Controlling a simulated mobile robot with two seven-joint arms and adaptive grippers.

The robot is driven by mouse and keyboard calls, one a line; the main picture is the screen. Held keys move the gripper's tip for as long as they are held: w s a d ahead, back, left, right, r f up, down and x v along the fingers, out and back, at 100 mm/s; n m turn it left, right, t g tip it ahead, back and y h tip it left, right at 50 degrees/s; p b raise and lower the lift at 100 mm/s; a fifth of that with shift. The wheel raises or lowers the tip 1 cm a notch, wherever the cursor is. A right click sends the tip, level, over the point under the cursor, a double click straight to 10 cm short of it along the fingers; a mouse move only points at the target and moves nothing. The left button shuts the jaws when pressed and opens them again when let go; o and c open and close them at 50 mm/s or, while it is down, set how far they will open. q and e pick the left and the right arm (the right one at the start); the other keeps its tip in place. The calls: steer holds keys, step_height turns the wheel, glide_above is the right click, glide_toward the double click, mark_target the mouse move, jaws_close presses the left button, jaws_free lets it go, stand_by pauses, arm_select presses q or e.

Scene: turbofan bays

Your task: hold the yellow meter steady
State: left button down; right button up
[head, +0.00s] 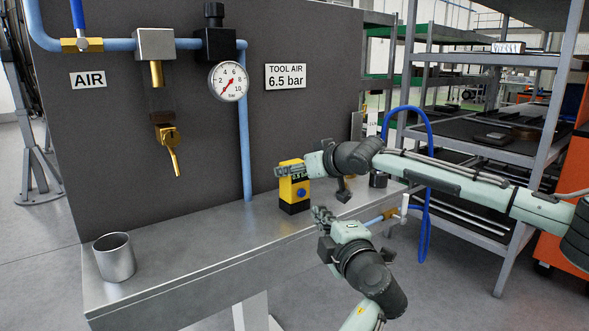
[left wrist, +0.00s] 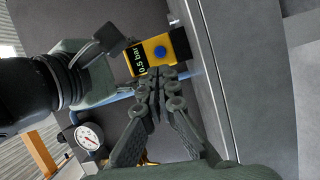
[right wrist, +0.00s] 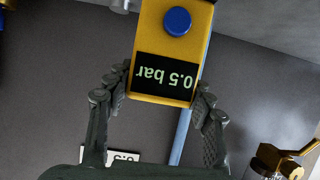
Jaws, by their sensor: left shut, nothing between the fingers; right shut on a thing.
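The yellow meter (head: 295,202) with a black base appears to stand upright on the bench. In the right wrist view the meter (right wrist: 150,45) shows a blue button (right wrist: 177,21) and a display (right wrist: 165,77) reading 0.5 bar. My right gripper (head: 290,171) is shut on the meter's top, one finger on each side in the right wrist view. My left gripper (head: 322,214) is shut and empty, just in front of the meter. In the left wrist view its closed fingertips (left wrist: 157,78) appear just short of the meter (left wrist: 180,44) and its button.
The metal bench (head: 190,240) carries a steel cup (head: 115,258) at left. Behind stands a dark panel with a round gauge (head: 228,82), a brass valve (head: 168,140) and blue pipes. A blue hose (head: 427,150) loops at right. The bench between cup and meter is clear.

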arm_select(q)
steer(key=a+m, duration=0.2)
steer(key=m, duration=0.2)
steer(key=w+a+r+m, duration=0.1)
steer(key=a+m, duration=0.1)
steer(key=m, duration=0.3)
steer(key=w+a+r+m+t, duration=0.1)
steer(key=a+m, duration=0.1)
steer(key=m, duration=0.6)
steer(key=shift+w+d+m+t, duration=0.1)
steer(key=shift+w+m+t, duration=0.05)
steer(key=shift+m+t, duration=0.2)
steer(key=s+d+f+m+h, duration=0.1)
steer(key=d+f+m+h, duration=0.1)
steer(key=d+m+h, duration=0.6)
steer(key=d+m, duration=0.1)
steer(key=m, duration=0.2)
steer(key=shift+s+d+f+t, duration=0.25)
steer(key=shift+s+f+t, duration=0.05)
steer(key=shift+s+t, duration=0.1)
